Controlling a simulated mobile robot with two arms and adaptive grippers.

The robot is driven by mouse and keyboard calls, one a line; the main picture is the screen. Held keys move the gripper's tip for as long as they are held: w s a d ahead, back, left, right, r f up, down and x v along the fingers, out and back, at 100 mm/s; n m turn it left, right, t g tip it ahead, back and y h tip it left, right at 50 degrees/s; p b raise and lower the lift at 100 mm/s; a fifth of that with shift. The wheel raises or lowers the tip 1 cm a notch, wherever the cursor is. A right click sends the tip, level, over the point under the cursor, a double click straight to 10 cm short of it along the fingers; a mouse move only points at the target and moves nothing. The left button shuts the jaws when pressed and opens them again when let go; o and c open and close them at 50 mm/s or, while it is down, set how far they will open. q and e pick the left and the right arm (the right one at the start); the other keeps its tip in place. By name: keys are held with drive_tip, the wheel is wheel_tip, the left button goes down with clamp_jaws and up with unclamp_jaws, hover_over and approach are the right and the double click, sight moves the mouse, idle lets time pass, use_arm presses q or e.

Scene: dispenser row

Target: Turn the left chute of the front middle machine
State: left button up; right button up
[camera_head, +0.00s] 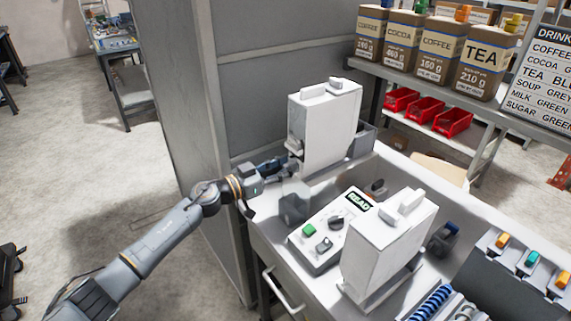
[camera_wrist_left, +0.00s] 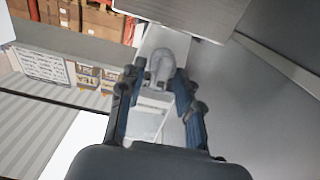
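Two white dispenser machines stand on the counter. The nearer one (camera_head: 388,245) is at the lower right. I cannot tell which is the front middle machine. My left gripper (camera_head: 285,165) is at the lower left of the farther machine, close to its chute. In the left wrist view its two fingers (camera_wrist_left: 160,82) are spread, with a grey rounded part (camera_wrist_left: 162,62) between their tips. Contact cannot be told. My right gripper is not in view.
A control box (camera_head: 330,228) with a green button and knob sits between the machines. A grey block (camera_head: 294,203) is below my left gripper. A grey cabinet wall (camera_head: 185,110) rises at the left. Shelves hold brown bags (camera_head: 435,55) and red bins (camera_head: 425,109).

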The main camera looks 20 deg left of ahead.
use_arm(q)
drive_tip(key=shift+w+d, duration=0.15)
drive_tip(key=shift+w, duration=0.05)
clamp_jaws()
